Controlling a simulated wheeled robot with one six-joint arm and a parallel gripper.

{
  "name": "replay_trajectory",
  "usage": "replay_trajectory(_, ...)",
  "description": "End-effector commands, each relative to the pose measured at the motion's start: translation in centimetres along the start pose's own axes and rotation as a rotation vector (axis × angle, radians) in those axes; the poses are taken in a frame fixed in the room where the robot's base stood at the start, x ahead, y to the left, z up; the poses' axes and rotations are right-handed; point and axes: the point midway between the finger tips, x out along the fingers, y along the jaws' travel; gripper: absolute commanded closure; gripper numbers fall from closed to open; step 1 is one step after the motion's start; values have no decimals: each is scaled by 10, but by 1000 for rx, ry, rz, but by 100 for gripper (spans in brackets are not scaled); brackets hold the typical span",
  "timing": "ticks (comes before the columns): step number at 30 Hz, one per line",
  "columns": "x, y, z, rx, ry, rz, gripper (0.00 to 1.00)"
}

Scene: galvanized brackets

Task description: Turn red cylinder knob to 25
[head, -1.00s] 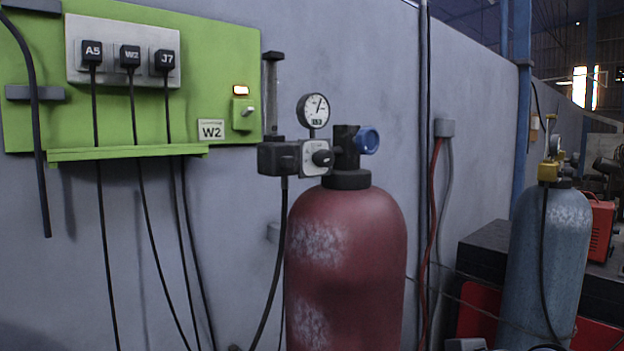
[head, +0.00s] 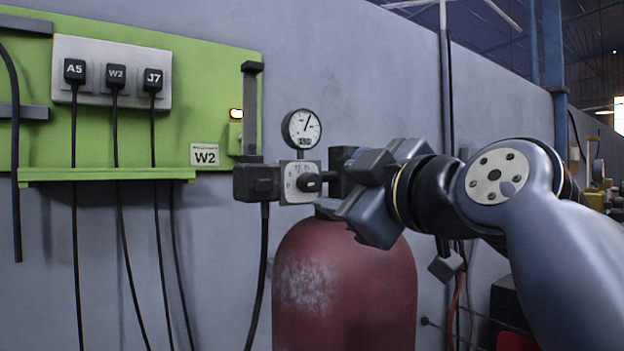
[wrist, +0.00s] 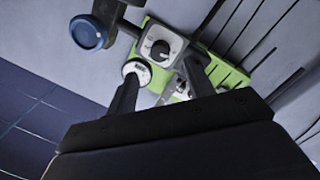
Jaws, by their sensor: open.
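The red cylinder (head: 345,290) stands against the wall, its top partly hidden by my gripper. A black knob (head: 310,183) sits on a pale dial plate (head: 291,194) at its regulator; in the wrist view the knob (wrist: 160,50) lies beyond my fingertips. The dial marks are too small to read. A round gauge (head: 301,129) is above it and also shows in the wrist view (wrist: 136,69). My gripper (head: 343,187) is open and empty, just right of the knob, apart from it in the wrist view. The blue valve knob (wrist: 88,32) is nearly hidden in the head view.
A black hose (head: 260,275) hangs from the regulator. Bare wall lies between panel cables and hose.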

Motion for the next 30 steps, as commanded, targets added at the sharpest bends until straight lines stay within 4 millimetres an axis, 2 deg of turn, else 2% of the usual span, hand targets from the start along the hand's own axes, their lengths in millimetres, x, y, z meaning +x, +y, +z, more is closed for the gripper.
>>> replay_trajectory(1,13,2,-2,2,-1,-7,50)
replay_trajectory(6,45,1,-2,3,-2,-5,50)
replay_trajectory(12,67,1,-1,2,-2,-2,50)
replay_trajectory(24,74,0,1,1,-2,-1,51)
replay_trajectory(30,73,0,1,1,-2,-1,67)
